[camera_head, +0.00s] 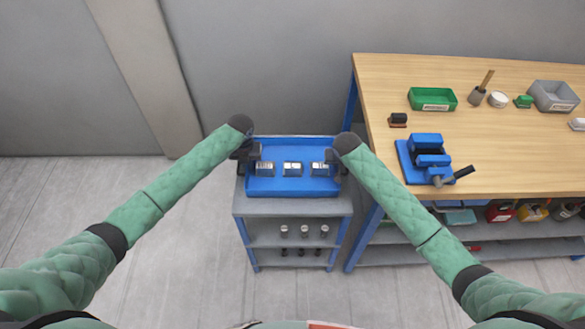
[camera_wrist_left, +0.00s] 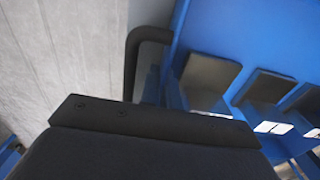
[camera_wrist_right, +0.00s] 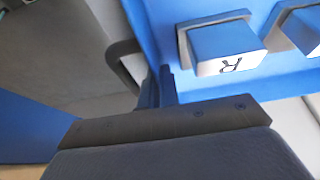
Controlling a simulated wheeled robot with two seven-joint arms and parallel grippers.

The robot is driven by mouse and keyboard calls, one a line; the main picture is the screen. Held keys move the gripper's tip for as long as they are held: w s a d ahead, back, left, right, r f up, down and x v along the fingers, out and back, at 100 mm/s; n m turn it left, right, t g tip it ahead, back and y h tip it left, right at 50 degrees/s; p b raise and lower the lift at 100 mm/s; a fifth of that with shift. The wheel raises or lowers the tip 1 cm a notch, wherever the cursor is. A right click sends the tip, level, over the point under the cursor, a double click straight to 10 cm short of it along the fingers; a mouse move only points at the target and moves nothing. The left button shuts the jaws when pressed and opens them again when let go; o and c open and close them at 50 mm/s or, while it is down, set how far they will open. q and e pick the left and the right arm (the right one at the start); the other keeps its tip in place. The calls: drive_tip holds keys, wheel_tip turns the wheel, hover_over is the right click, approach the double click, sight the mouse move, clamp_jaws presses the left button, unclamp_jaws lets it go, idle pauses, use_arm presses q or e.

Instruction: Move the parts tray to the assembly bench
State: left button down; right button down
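The blue parts tray (camera_head: 292,185) is on top of a small grey shelf unit, left of the assembly bench (camera_head: 480,130). It holds three blocks in a row; the middle block (camera_head: 292,168) is blue and silver. My left gripper (camera_head: 246,153) is at the tray's left side, and its dark handle (camera_wrist_left: 131,62) passes behind the gripper in the left wrist view. My right gripper (camera_head: 335,156) is at the right side, by the other handle (camera_wrist_right: 122,58).
The shelf unit (camera_head: 292,207) has small parts on lower shelves. The bench's middle is mostly clear.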

idle(0.7)
use_arm(q)
drive_tip(key=shift+w+r, duration=0.1)
drive_tip(key=shift+r, duration=0.05)
use_arm(e)
drive_tip(key=shift+r, duration=0.1)
use_arm(q)
drive_tip(key=shift+r+p, duration=0.2)
drive_tip(key=shift+p, duration=0.1)
use_arm(e)
drive_tip(key=shift+w+r, duration=0.1)
drive_tip(key=shift+r, duration=0.1)
